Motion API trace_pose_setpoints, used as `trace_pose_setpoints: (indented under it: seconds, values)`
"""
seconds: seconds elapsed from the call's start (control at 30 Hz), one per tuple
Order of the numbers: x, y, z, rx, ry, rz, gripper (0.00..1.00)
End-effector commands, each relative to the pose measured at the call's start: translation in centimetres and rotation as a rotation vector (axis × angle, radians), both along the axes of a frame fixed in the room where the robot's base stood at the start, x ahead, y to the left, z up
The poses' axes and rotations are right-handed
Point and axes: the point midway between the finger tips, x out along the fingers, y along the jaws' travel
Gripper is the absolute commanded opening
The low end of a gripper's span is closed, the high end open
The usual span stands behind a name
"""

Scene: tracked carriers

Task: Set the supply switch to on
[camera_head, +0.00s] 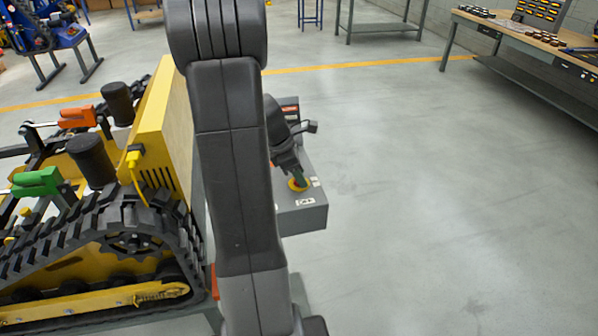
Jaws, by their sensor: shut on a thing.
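A grey control box (303,216) stands just right of my arm, with its left part hidden behind the arm.
A yellow tracked carrier (150,130) with black tracks, a green handle (38,181) and an orange handle (77,117) stands on the left. A workbench (520,40) is at the back right. The floor to the right is clear.

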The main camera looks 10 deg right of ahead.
Motion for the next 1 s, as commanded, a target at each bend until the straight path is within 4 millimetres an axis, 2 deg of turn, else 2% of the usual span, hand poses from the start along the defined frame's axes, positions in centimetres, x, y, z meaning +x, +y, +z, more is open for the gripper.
trace_pose_setpoints:
  seconds: [1.0]
  values:
    - [0.09, -0.07, 0.20, 0.000, -0.001, -0.920, 0.19]
